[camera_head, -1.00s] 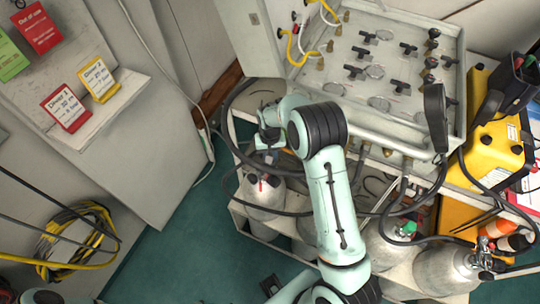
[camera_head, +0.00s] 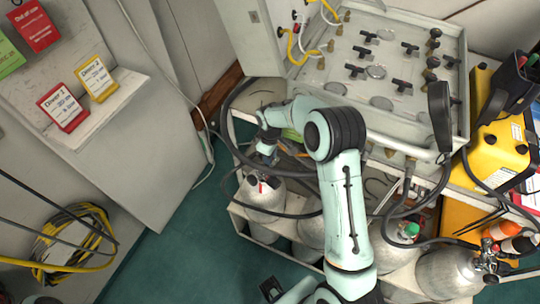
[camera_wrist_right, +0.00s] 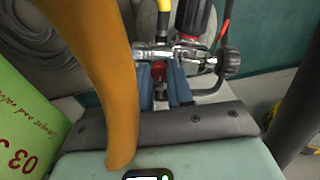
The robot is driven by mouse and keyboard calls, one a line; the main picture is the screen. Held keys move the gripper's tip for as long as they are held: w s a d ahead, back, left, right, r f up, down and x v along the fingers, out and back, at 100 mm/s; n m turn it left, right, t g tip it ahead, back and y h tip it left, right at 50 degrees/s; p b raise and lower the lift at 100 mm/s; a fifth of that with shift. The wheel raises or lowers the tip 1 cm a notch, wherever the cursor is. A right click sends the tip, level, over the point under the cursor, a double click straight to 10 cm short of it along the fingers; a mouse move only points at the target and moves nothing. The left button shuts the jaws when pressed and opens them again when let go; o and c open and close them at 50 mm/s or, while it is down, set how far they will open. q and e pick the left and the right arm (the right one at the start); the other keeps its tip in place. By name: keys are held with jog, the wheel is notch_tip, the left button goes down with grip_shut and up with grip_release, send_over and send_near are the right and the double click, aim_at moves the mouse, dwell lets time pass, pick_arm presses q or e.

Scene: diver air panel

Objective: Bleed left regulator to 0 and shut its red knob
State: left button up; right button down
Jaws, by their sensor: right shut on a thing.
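The left cylinder (camera_head: 263,200) stands in the rack below the panel, with its regulator at the top. My right gripper (camera_head: 268,158) reaches down to this regulator from above. In the right wrist view, the blue fingers of the right gripper (camera_wrist_right: 160,85) are shut on a small red knob (camera_wrist_right: 158,70). The chrome regulator body (camera_wrist_right: 180,52) lies just beyond the fingers, with a black ribbed knob (camera_wrist_right: 229,62) at its right. I cannot read any pressure gauge. A dark gripper-like end, likely my left gripper (camera_head: 270,289), shows at the bottom edge; its jaws are unclear.
The valve panel (camera_head: 385,60) is above the rack. Other cylinders (camera_head: 450,272) stand to the right, with black hoses looping between. In the right wrist view, an orange curved part (camera_wrist_right: 105,75) crosses close to the camera and a green card (camera_wrist_right: 28,130) is at left.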

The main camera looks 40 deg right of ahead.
jog(key=shift+n, duration=1)
jog(key=c, duration=1)
grip_release()
notch_tip(320, 180, up, 13)
jog(key=shift+r+p, duration=0.2)
jog(key=shift+p, duration=0.15)
